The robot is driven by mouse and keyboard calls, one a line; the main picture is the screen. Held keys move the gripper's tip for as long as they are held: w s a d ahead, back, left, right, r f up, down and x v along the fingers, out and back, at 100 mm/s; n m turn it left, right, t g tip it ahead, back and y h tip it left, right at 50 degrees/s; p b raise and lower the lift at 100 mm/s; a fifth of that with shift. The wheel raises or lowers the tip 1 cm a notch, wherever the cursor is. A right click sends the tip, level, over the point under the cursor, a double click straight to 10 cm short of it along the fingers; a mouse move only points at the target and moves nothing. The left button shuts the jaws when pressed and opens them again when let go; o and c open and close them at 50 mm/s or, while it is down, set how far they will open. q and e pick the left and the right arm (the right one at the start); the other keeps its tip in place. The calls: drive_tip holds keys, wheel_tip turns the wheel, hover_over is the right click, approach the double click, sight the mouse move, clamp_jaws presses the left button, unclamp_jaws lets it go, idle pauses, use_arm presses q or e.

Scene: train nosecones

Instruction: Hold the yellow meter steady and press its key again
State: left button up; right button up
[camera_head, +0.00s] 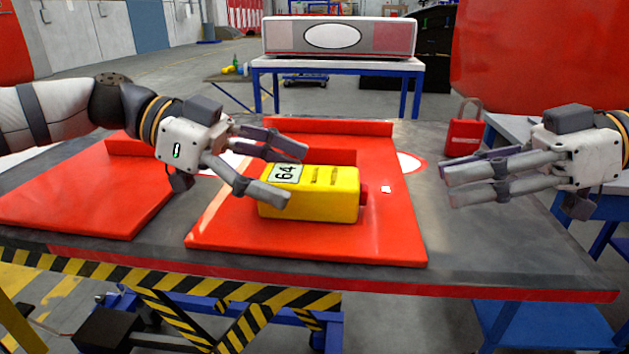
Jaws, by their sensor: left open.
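The yellow meter (335,202) lies on a red tray (395,240) on the table, with a white display reading "64" (285,173) at the left of its top. A dark red piece, perhaps its key (363,195), sticks out at the meter's right end. My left gripper (292,178) is open at the meter's left end, one finger behind it and one in front. Whether the fingers touch the meter is unclear. My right gripper (446,180) is in the air to the right, apart from the meter. Its fingers lie close together, and any gap is unclear.
Another red tray (85,200) lies at the left of the table. A red padlock-shaped object (465,132) stands behind my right gripper. A box with a white oval (333,37) sits on a blue-legged table behind. The table's right front (500,255) is clear.

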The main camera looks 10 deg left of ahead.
sight(308, 186)
use_arm(q)
drive_tip(key=shift+x, duration=1.95)
drive_tip(key=c, duration=1.6)
drive_tip(key=shift+o, duration=0.2)
drive_tip(key=shift+f, duration=0.1)
use_arm(e)
drive_tip(key=shift+c, duration=0.3)
clamp_jaws()
use_arm(q)
drive_tip(key=shift+f, duration=0.15)
use_arm(e)
drive_tip(key=shift+f, duration=0.1)
